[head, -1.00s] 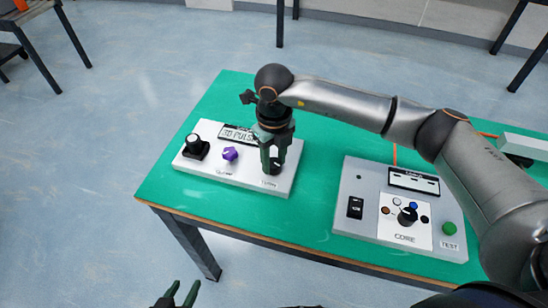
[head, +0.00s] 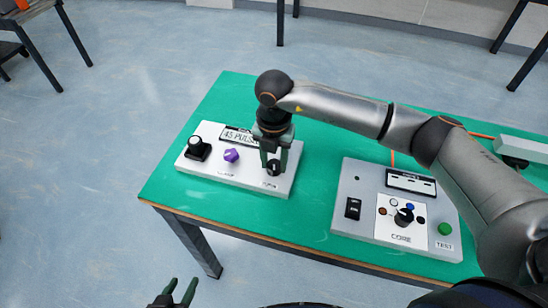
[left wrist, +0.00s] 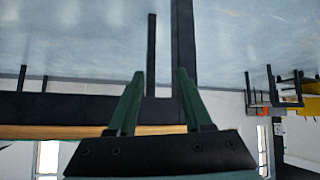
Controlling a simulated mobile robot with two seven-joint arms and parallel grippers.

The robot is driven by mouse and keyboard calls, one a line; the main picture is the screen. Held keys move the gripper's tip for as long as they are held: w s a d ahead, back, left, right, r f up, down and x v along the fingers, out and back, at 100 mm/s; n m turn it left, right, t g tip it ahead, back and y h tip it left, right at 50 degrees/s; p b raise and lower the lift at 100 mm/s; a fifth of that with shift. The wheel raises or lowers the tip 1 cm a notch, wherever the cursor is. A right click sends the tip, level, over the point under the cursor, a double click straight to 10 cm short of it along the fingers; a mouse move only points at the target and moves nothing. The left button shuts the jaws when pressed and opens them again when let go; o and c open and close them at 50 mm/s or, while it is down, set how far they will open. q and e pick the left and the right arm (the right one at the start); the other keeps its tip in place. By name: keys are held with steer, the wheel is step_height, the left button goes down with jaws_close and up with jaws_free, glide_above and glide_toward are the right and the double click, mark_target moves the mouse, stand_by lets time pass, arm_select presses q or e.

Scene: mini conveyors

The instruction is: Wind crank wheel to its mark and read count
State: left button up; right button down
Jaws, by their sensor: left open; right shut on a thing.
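The white control box (head: 215,177) on the green table carries a small display (head: 238,135) that seems to read "45 PULS", its end hidden by my right gripper. A purple knob (head: 231,155) and a black knob on a square base (head: 198,148) sit on its left part. My right gripper (head: 273,167) comes down from above and is shut on a small black knob (head: 273,168) at the box's right end. The fingers hide much of this knob, and I cannot make out a mark. My left gripper (head: 178,290) is open and empty, off the table's front edge; its fingers show in the left wrist view (left wrist: 158,85).
A grey box (head: 345,215) with a selector dial, a black switch (head: 353,208) and a green button (head: 445,229) stands to the right. The table's front left (head: 175,195) is clear.

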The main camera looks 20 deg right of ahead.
steer(key=shift+r+m+p, duration=0.15)
steer(key=shift+m+p, duration=0.15)
steer(key=shift+m, duration=0.6)
steer(key=m+p, duration=0.1)
steer(key=m, duration=0.2)
arm_select(q)
steer(key=shift+s+a+r+p, duration=0.55)
steer(key=shift+a+r+p, duration=0.05)
steer(key=shift+a+r, duration=0.2)
arm_select(e)
steer(key=shift+w+m, duration=0.1)
steer(key=shift+m, duration=1.1)
arm_select(q)
steer(key=shift+y, duration=0.3)
arm_select(e)
steer(key=c, duration=0.9)
jaws_free()
arm_select(q)
steer(key=shift+w+r, duration=0.1)
steer(key=shift+w, duration=0.05)
arm_select(e)
steer(key=o, duration=0.5)
steer(key=shift+c, duration=0.2)
